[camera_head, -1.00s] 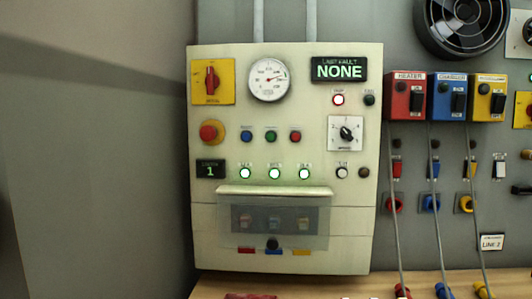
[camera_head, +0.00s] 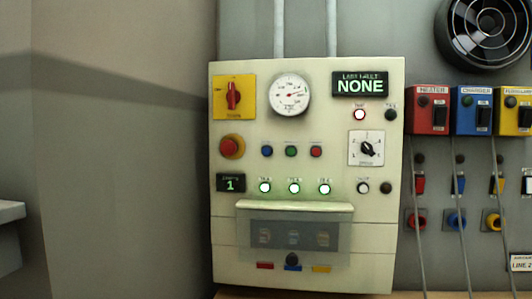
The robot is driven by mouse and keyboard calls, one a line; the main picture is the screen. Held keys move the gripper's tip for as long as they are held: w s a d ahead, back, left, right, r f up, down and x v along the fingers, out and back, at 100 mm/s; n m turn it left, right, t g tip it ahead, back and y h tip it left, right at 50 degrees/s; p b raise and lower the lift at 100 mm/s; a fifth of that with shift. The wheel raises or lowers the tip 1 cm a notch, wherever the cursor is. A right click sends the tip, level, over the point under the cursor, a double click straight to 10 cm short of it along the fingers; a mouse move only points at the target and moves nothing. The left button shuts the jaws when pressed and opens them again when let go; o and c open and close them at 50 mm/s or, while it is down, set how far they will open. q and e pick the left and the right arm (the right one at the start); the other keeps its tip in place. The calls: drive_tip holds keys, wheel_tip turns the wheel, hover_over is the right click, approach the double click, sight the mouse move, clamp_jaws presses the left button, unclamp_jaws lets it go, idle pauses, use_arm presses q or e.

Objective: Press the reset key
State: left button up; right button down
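A cream control panel (camera_head: 228,270) faces me on the wall. A row of three small buttons, blue (camera_head: 266,151), green (camera_head: 291,151) and red (camera_head: 316,151), sits in its middle; their labels are too small to read, so I cannot tell which one is the reset key. A red mushroom button (camera_head: 230,146) is to their left. The display (camera_head: 361,84) reads NONE, and a red-ringed lamp (camera_head: 359,114) is lit below it. Three green-ringed lamps, one of them the middle lamp (camera_head: 295,188), are lit. Neither gripper is in view.
A yellow plate with a red rotary switch (camera_head: 233,96), a round gauge (camera_head: 290,94) and a selector dial (camera_head: 367,148) are on the panel. A clear cover (camera_head: 244,259) hangs under a ledge (camera_head: 295,206). Red (camera_head: 427,121), blue and yellow boxes with cables are at right.

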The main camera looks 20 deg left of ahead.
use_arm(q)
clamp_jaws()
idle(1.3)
